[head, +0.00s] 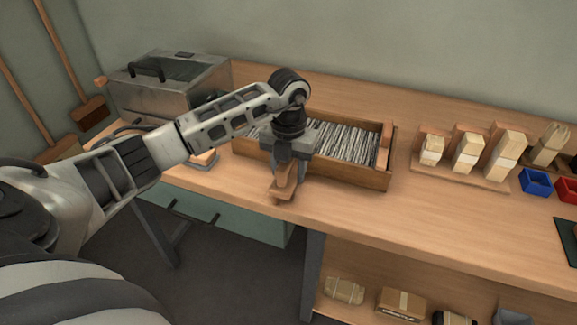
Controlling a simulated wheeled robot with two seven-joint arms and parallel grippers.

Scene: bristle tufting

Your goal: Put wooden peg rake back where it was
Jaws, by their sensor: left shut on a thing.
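My left gripper (289,166) is shut on a brown wooden piece (283,189), which I take to be the wooden peg rake. The piece hangs below the jaws, near the front edge of the workbench, in front of the wooden tray (376,180). Its pegs cannot be made out, and its upper part is hidden by the gripper. The tray holds many thin grey-white strands. My left arm and gripper hide part of the tray's left side. My right gripper is not in view.
A metal box (170,88) stands at the back left of the workbench (400,215). To the right, several brush blocks stand in a wooden rack (455,178), near a blue bin (536,182) and a red bin (567,189). The bench front right of the tray is clear.

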